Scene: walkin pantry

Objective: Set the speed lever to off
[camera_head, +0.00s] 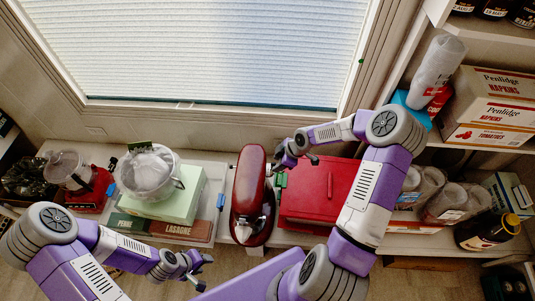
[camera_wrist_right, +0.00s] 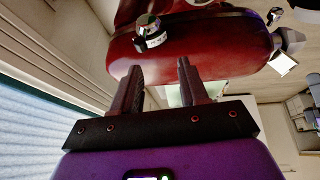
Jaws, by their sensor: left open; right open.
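A red stand mixer (camera_head: 249,188) stands on the counter below the window, and its glossy red body (camera_wrist_right: 215,45) fills the upper part of the right wrist view. A small silver-and-black knob with a pale label (camera_wrist_right: 150,33) sticks out of its side; I cannot tell for sure whether this is the speed lever. My right gripper (camera_head: 281,166) is open beside the mixer's right side. In the wrist view its two fingers (camera_wrist_right: 158,75) point at the red body with nothing between them. My left gripper (camera_head: 197,274) is open and empty, low and left of the mixer, away from it.
A red box (camera_head: 318,190) stands close to the mixer's right, under my right arm. A glass-bowl appliance (camera_head: 150,172) on a pale green box (camera_head: 180,205) stands to the left. Shelves with napkin boxes (camera_head: 497,84) are at right. Little free room lies around the mixer.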

